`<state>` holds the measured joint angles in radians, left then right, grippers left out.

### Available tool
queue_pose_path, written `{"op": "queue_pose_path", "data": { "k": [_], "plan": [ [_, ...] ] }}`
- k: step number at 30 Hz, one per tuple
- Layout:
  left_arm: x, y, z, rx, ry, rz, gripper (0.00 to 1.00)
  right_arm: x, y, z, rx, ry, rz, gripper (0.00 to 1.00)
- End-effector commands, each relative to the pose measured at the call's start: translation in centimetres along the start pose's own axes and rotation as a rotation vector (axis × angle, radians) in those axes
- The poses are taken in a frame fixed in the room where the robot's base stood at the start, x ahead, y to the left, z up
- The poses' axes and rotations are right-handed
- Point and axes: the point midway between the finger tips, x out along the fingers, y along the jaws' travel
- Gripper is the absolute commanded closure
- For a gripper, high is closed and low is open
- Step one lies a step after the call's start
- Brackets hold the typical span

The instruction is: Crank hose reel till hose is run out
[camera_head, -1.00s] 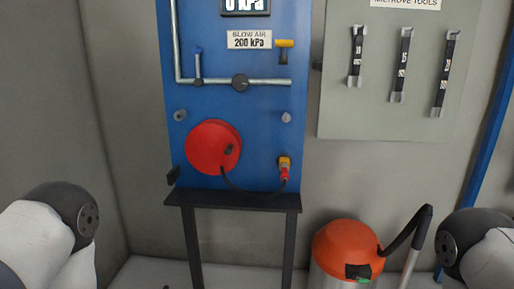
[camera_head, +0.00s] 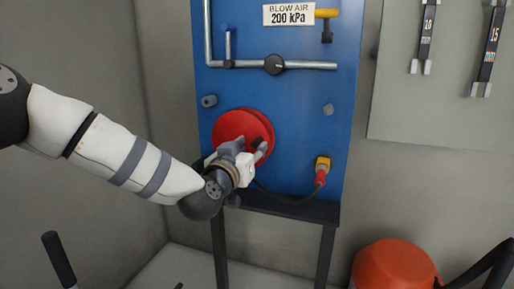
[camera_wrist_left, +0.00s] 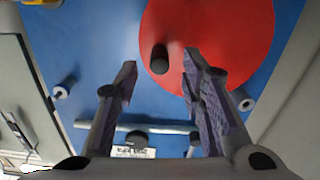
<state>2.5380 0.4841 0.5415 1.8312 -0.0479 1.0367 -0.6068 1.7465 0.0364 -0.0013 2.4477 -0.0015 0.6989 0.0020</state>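The red hose reel (camera_head: 230,124) is a disc on the blue panel (camera_head: 290,100). Its dark crank knob (camera_head: 257,141) sticks out near the right of the disc. A black hose (camera_head: 285,199) runs from below the reel to a red and yellow fitting (camera_head: 321,172). My left gripper (camera_head: 250,154) is in front of the reel's lower right. In the left wrist view the fingers (camera_wrist_left: 157,85) are apart, with the black knob (camera_wrist_left: 160,58) showing beyond and between their tips and the red disc (camera_wrist_left: 215,30) behind. Nothing is between the pads. My right gripper is not in view.
A dark shelf edge (camera_head: 290,208) on legs lies under the panel. An orange vacuum (camera_head: 395,265) stands at the lower right. A grey tool board (camera_head: 440,110) hangs at the right. Pipes with valves (camera_head: 274,64) cross the panel above the reel.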

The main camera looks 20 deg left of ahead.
Motion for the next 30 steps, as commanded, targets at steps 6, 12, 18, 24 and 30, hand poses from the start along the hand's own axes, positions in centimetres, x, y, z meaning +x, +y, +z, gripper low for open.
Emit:
{"op": "queue_pose_path", "data": {
  "k": [6, 12, 18, 24, 30],
  "plan": [
    [3.2, 0.0, 0.3, 0.0, -0.004, 0.0, 0.64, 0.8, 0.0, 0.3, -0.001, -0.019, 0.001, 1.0],
    [3.6, 0.0, 0.0, -0.001, -0.002, 0.001, 0.64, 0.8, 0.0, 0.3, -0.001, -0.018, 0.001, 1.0],
    [3.5, 0.0, 0.0, -0.001, -0.002, 0.001, 0.86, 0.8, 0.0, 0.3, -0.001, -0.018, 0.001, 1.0],
    [3.5, 0.0, 0.1, -0.001, -0.002, 0.001, 1.0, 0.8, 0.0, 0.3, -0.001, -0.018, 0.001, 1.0],
    [3.8, 0.0, 0.1, -0.013, -0.003, 0.001, 1.0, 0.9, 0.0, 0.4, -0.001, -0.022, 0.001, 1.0]
  ]
}}
